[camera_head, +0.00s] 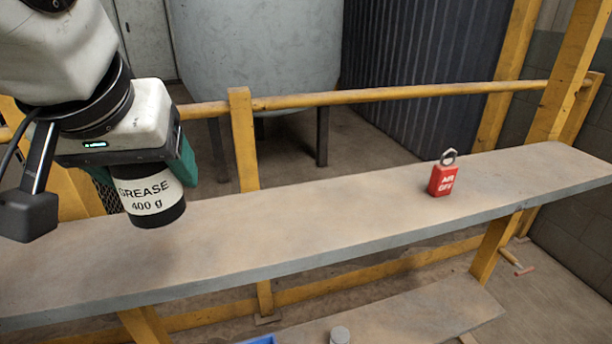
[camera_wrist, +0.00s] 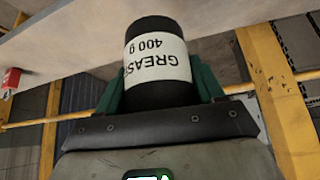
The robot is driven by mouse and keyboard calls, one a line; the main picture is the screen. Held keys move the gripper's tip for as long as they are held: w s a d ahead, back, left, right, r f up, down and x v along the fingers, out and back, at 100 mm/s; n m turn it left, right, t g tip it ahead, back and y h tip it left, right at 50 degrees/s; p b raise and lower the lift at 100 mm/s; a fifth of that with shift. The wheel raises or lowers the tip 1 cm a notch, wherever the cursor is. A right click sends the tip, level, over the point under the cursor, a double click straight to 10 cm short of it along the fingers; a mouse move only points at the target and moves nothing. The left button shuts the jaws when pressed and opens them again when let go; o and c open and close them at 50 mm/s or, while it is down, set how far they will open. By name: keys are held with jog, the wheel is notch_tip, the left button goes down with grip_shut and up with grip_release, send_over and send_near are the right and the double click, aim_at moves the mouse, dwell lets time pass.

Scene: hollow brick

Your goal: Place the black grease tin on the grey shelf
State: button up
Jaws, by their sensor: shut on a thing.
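The black grease tin (camera_head: 152,197) has a white label reading "GREASE 400 g". My gripper (camera_head: 150,178) is shut on it, with green fingers on either side. In the head view the tin is upright and overlaps the left part of the grey shelf (camera_head: 300,222); I cannot tell whether its base touches the surface. In the wrist view the tin (camera_wrist: 158,62) sits between the green fingers, with the shelf (camera_wrist: 75,42) behind it. The top of the tin is hidden by my gripper in the head view.
A red padlock marked "AIR OFF" (camera_head: 443,179) stands on the shelf's right part. A yellow rail (camera_head: 380,96) and post (camera_head: 243,140) run behind the shelf. The shelf's middle is clear.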

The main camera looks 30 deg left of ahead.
jog(key=w+a+f, duration=0.1)
jog(key=w+f, duration=0.1)
jog(key=w+a+f, duration=0.1)
jog(key=w+f, duration=0.1)
jog(key=w+a+f, duration=0.1)
jog(key=w+f, duration=0.1)
jog(key=w, duration=0.1)
jog(key=shift+f+b, duration=0.35)
jog(key=shift+b, duration=0.05)
jog(key=shift+w+a+f, duration=0.1)
jog(key=shift+f, duration=1.6)
jog(key=shift+f, duration=0.2)
jog(key=o, duration=1.4)
jog(key=v, duration=1.2)
jog(key=shift+r+p, duration=0.2)
jog(key=shift+p, duration=0.2)
